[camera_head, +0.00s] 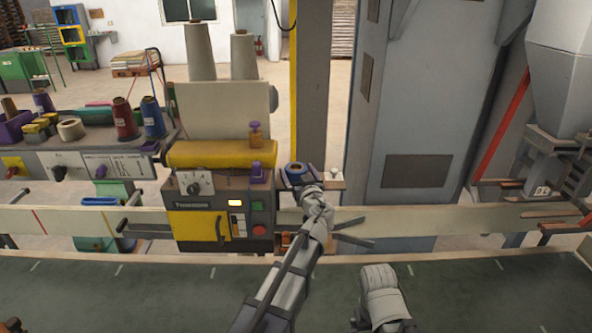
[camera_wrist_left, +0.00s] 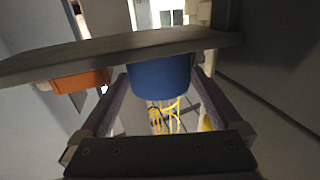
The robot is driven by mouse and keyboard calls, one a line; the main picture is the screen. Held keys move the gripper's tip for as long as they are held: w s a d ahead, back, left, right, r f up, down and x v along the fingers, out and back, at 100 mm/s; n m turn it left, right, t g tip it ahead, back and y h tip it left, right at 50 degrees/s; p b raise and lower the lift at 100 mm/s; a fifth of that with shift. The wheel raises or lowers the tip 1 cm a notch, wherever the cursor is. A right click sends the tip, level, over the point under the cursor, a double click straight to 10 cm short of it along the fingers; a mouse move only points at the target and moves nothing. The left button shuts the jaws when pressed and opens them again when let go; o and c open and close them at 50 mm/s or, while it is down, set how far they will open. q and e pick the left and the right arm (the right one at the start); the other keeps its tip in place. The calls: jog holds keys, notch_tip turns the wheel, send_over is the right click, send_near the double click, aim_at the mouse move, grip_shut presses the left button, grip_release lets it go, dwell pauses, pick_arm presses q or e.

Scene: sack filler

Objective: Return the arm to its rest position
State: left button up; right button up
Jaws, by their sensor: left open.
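My left arm reaches up from the bottom of the head view. Its gripper (camera_head: 298,176) is at the right side of the sewing machine unit (camera_head: 215,205), above the conveyor strip. In the left wrist view the two fingers of the left gripper (camera_wrist_left: 160,105) are spread apart. A blue round part (camera_wrist_left: 160,76) shows between and beyond them, under a dark flat plate (camera_wrist_left: 120,45). I cannot tell whether the fingers touch it. A blue part (camera_head: 287,180) also shows at the gripper in the head view.
A grey column (camera_head: 415,110) stands close to the right of the left gripper. Spools (camera_head: 125,118) sit on the shelf at left. The dark green surface (camera_head: 120,290) in front is mostly clear.

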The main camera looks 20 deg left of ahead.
pick_arm(q)
jog(key=v, duration=0.6)
jog(key=shift+w+a, duration=0.1)
jog(key=shift+w, duration=0.1)
jog(key=x, duration=0.7)
jog(key=shift+w, duration=0.1)
jog(key=shift+w+a+r+p, duration=0.1)
jog(key=shift+a+r+p, duration=0.05)
jog(key=shift+r+p, duration=0.25)
jog(key=shift+f, duration=0.2)
